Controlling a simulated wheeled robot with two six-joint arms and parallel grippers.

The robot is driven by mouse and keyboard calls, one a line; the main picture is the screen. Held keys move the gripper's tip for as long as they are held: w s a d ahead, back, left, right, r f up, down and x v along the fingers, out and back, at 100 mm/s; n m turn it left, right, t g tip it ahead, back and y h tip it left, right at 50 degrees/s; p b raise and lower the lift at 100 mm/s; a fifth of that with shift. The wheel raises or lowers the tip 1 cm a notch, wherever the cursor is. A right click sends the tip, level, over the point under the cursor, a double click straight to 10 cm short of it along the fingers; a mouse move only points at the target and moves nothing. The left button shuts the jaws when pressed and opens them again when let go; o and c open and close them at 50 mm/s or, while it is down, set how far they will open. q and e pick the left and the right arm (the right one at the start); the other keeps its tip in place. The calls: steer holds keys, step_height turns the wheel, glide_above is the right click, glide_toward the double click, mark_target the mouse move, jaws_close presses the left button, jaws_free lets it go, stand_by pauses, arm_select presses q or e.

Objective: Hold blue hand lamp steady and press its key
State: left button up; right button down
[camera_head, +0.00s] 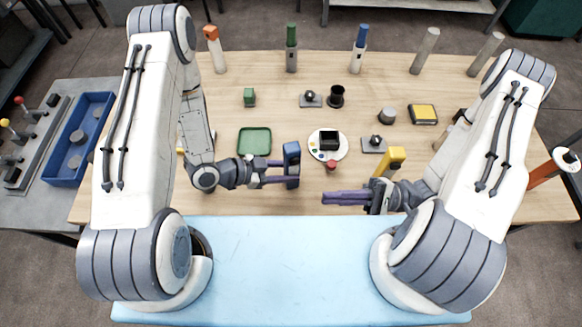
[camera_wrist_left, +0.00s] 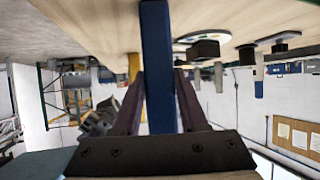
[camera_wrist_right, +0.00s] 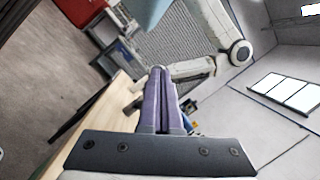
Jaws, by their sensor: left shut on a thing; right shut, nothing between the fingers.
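The blue hand lamp (camera_head: 291,153) is held upright above the table, left of the white round plate. My left gripper (camera_head: 292,173) is shut on it, with one finger on each side of its body. In the left wrist view the lamp (camera_wrist_left: 157,65) is a blue bar between the two purple fingers (camera_wrist_left: 157,90). Its key cannot be made out. My right gripper (camera_head: 326,198) is shut and empty, to the right of the lamp and a little nearer the front. Its purple fingers (camera_wrist_right: 161,95) lie together in the right wrist view and point left in the head view.
A white round plate (camera_head: 316,149) with a black block stands right of the lamp, a red-topped button (camera_head: 331,166) at its front. A yellow tool (camera_head: 395,157) stands by my right wrist. A green tray (camera_head: 254,142) lies to the left. Several upright cylinders line the back.

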step_height(320, 180, down, 2)
steer(key=m+t+y, duration=0.2)
steer(key=m+t, duration=0.3)
steer(key=t, duration=0.3)
steer(key=m+t+h, duration=1.9)
steer(key=h, duration=0.2)
glide_toward(299, 153)
steer(key=shift+x, duration=2.05)
steer(key=shift+w, duration=0.1)
